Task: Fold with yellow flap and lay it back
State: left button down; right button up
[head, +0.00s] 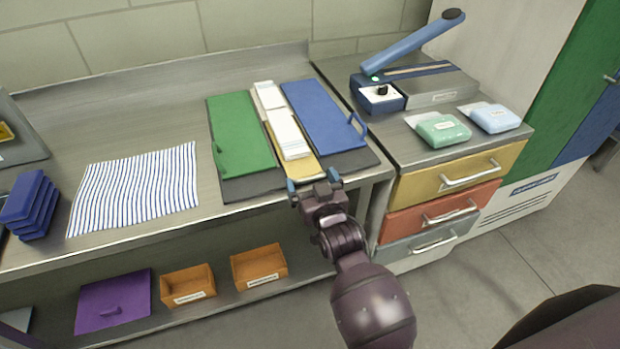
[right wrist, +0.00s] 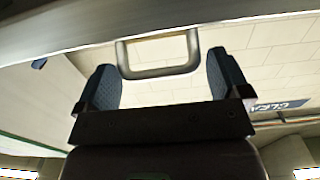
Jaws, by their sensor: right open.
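The yellow flap (head: 304,167) lies between a green flap (head: 240,136) and a blue flap (head: 318,116) on a dark base board (head: 265,187). White folded material (head: 287,132) covers most of the yellow flap, leaving its front part and some edge bare. My right gripper (head: 315,187) is open at the front edge of the yellow flap. In the right wrist view, a squared handle-like loop (right wrist: 159,72) shows between the open fingers; I cannot tell what it belongs to or whether they touch it. My left gripper is out of view.
A striped cloth (head: 137,190) and stacked blue pads (head: 30,205) lie to the left. A blue-handled press (head: 400,80), green pack (head: 443,129) and light-blue pack (head: 494,117) are on the right counter. Drawers with protruding handles are below. The bench behind the cloth is clear.

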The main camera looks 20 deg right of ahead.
jog(key=shift+w, duration=0.55)
jog(key=shift+c, duration=0.2)
